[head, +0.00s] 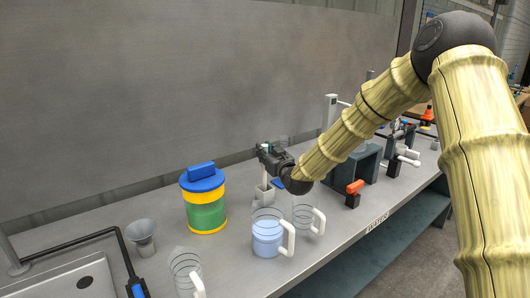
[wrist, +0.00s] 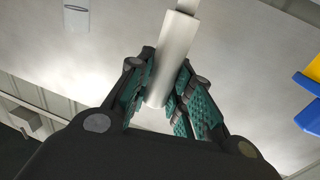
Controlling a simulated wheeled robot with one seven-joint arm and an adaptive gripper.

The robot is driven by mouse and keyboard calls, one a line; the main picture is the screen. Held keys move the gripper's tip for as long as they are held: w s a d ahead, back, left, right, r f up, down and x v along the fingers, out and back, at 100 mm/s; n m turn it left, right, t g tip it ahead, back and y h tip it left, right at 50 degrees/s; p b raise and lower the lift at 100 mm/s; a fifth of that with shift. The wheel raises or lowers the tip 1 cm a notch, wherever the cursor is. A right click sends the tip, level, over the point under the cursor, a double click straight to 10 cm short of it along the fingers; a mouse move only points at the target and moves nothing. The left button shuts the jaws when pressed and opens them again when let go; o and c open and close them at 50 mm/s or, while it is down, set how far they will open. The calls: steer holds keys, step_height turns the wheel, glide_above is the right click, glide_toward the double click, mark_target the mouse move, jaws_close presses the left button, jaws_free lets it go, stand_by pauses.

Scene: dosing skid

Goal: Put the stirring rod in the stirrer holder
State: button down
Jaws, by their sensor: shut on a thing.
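My gripper (head: 270,153) is above the bench near the back wall. In the wrist view its green-padded fingers (wrist: 165,100) are shut on the stirring rod (wrist: 175,50), a pale grey metal rod with a thick part between the pads and a thinner part at the top edge. A thin pale piece shows between the gripper and the block. I cannot tell whether the rod's end is inside it.
A green-yellow canister with a blue lid (head: 204,200) stands left of my gripper. A handled jug with pale blue contents (head: 267,239) and clear handled jugs (head: 303,215) stand in front. An orange-handled valve (head: 354,188) is to the right.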

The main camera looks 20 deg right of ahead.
steer(key=c, duration=1.3)
jaws_free()
steer(key=shift+f, duration=0.15)
steer(key=shift+r, duration=0.2)
steer(key=s, duration=0.4)
steer(key=s+d, duration=0.1)
steer(key=s, duration=0.3)
steer(key=s+d+b, duration=0.1)
steer(key=s, duration=0.2)
steer(key=shift+s, duration=0.4)
steer(key=shift+f, duration=0.1)
